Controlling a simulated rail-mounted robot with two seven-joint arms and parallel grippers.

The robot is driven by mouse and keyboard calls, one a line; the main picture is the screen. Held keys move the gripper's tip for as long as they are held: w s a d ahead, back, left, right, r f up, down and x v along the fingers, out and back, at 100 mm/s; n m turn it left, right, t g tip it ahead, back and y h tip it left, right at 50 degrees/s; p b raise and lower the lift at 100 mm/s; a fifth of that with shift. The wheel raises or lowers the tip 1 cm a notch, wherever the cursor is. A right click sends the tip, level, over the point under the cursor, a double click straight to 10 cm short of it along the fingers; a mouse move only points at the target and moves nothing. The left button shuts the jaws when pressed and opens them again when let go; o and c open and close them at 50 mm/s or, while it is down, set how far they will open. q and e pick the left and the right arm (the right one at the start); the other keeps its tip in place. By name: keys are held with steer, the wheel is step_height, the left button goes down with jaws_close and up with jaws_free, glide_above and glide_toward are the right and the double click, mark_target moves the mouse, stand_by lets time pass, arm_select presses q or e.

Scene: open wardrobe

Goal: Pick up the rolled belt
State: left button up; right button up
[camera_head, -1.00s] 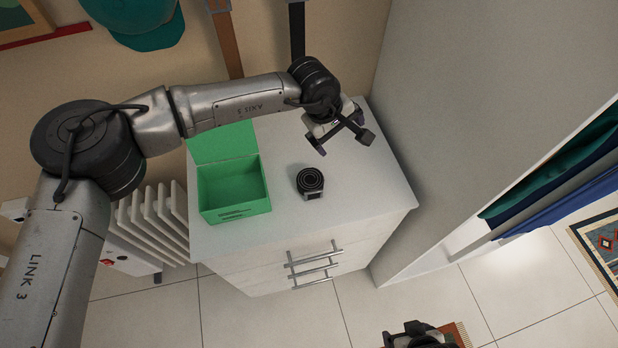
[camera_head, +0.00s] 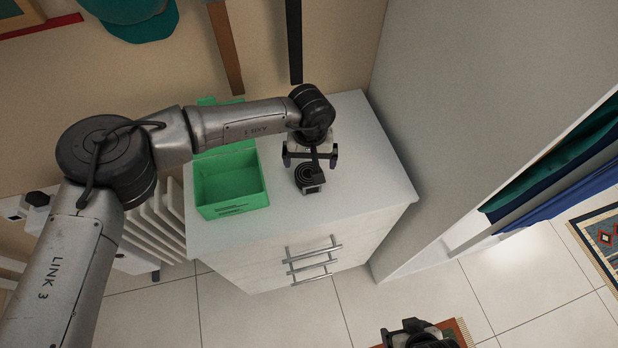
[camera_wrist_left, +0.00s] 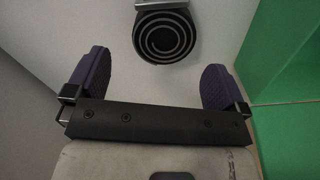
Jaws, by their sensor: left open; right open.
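The rolled belt (camera_head: 309,177) is a black coil with a metal buckle, lying on the white dresser top (camera_head: 370,190). My left gripper (camera_head: 310,160) is open above the dresser, close to the belt's far side, and its wrist partly covers the coil in the head view. In the left wrist view the belt (camera_wrist_left: 165,36) lies ahead of the gap between the purple fingertips (camera_wrist_left: 155,75), with its buckle on the far side. Nothing is between the fingers. My right gripper (camera_head: 415,335) is low at the bottom edge of the head view, away from the dresser.
An open green box (camera_head: 232,210) stands left of the belt on the dresser; its wall (camera_wrist_left: 290,60) shows in the left wrist view. A tall white panel (camera_head: 450,120) rises to the right. Straps (camera_head: 294,40) hang on the wall behind. The dresser's right side is clear.

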mark_target(308, 171)
arm_select(q)
steer(key=shift+f, duration=1.15)
steer(key=shift+s+a+f+b, duration=0.1)
steer(key=shift+f+b, duration=0.3)
steer(key=shift+f, duration=0.55)
steer(key=shift+s+a+f+b, duration=0.1)
steer(key=shift+f+b, duration=0.25)
steer(key=shift+f, duration=0.6)
steer(key=shift+c, duration=0.4)
steer(key=shift+c, duration=1.4)
steer(key=c, duration=0.7)
steer(key=shift+o, duration=0.2)
steer(key=shift+r, duration=0.1)
